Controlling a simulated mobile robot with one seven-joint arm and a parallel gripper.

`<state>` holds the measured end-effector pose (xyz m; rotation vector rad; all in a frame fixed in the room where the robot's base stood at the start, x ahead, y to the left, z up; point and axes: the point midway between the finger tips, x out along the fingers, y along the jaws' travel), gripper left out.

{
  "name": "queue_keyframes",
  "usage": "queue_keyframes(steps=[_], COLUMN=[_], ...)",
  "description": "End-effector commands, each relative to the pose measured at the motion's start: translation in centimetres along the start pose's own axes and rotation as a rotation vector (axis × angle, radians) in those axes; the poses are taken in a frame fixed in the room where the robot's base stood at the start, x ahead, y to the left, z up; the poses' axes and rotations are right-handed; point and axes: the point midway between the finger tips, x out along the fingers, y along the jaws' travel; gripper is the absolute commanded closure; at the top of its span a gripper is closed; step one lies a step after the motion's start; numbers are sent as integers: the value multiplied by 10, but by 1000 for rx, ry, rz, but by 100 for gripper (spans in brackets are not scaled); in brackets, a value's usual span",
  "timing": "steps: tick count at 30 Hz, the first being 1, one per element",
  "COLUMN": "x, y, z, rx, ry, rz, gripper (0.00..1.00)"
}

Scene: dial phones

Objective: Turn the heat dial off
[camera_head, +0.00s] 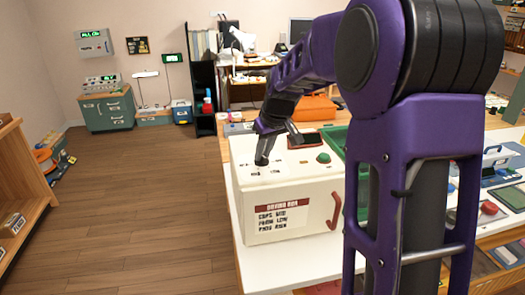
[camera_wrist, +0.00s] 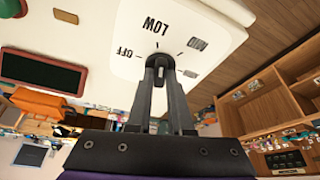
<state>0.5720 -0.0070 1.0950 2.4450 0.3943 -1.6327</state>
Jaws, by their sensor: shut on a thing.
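The heat dial (camera_wrist: 159,55) is a small dark knob on the cream top of the drying box (camera_head: 255,188). In the wrist view, OFF is printed to its left and LOW above it. More marks stand to its right, one word of which I cannot read clearly. My gripper (camera_wrist: 160,68) points at the dial, with its two dark fingertips closed on the knob. In the head view, my gripper (camera_head: 262,158) comes down onto the box's top left part and hides most of the dial. Which mark the dial points to is hidden by the fingers.
A green button (camera_head: 323,158) and a dark red-framed panel (camera_head: 304,139) lie on the box top, right of the dial. A red handle (camera_head: 335,210) is on the front. The floor to the left is clear.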

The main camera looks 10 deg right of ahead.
Motion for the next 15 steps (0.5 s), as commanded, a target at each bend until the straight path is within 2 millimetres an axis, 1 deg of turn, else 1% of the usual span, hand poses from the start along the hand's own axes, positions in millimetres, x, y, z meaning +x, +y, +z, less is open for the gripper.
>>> queue_keyframes(steps=[15], x=[0], y=[6], z=[-2], rx=[-451], ry=[0], rz=[-189], gripper=[100])
